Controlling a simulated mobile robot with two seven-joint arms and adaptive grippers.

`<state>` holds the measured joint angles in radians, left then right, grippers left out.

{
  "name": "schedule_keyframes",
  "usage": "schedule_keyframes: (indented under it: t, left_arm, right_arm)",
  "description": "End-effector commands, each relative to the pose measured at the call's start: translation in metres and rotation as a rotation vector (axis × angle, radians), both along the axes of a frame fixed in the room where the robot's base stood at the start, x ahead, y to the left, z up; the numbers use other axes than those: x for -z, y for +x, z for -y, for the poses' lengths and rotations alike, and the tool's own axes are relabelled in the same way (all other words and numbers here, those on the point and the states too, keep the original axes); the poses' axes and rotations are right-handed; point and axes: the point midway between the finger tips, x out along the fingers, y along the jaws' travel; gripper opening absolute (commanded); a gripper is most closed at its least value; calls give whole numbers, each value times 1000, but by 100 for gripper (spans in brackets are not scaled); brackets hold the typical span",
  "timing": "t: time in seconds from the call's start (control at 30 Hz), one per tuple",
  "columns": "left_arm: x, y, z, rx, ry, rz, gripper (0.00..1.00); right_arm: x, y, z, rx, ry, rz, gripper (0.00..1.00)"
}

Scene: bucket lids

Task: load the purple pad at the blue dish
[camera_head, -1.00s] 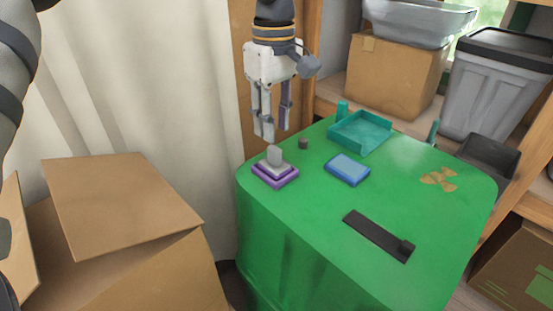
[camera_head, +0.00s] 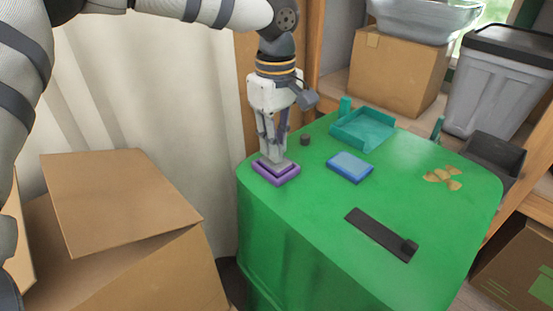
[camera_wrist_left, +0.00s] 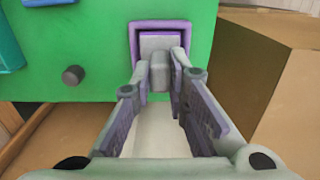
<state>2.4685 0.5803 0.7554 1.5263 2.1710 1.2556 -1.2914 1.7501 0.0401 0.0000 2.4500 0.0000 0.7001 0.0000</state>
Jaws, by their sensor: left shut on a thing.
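The purple pad (camera_head: 276,174) lies at the left corner of the green table. A grey block (camera_wrist_left: 160,73) stands upright on its middle; in the head view my fingers mostly hide it. My left gripper (camera_head: 273,158) points straight down and is shut on the grey block, directly over the pad. In the left wrist view the fingertips (camera_wrist_left: 163,75) press the block from both sides, with the purple rim (camera_wrist_left: 134,40) beyond. The blue dish (camera_head: 349,167) is a low, flat blue piece to the right of the pad, apart from it. My right gripper is not in view.
A small dark knob (camera_head: 305,140) stands behind the pad. A teal tray (camera_head: 362,129) with upright posts is at the back. A black bar (camera_head: 380,235) lies in front, and tan pieces (camera_head: 441,175) lie at right. An open cardboard box (camera_head: 120,205) stands left of the table.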

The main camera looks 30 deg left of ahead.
Motion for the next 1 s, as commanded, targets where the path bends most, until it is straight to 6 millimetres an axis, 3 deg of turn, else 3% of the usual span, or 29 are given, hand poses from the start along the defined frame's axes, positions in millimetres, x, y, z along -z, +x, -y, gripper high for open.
schedule_keyframes:
  t: [0.03, 0.07, 0.1, 0.37, 0.8, 1.0]
  left_arm:
    - [0, 0, 0, 0, 0, 0, 0]
    - [0, 0, 0, 0, 0, 0, 8]
    - [0, 0, 0, 0, 0, 0, 0]
    - [-1, 0, 0, 0, 0, 0, 0]
    - [-51, 0, 0, 0, 1, 6, 0]
    - [-61, 0, 0, 0, 0, 1, 0]
  right_arm:
    - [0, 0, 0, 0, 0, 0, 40]
    - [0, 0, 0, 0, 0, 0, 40]
    - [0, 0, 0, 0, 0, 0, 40]
    - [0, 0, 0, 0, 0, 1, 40]
    - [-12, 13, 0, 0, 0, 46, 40]
    - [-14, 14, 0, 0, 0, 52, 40]
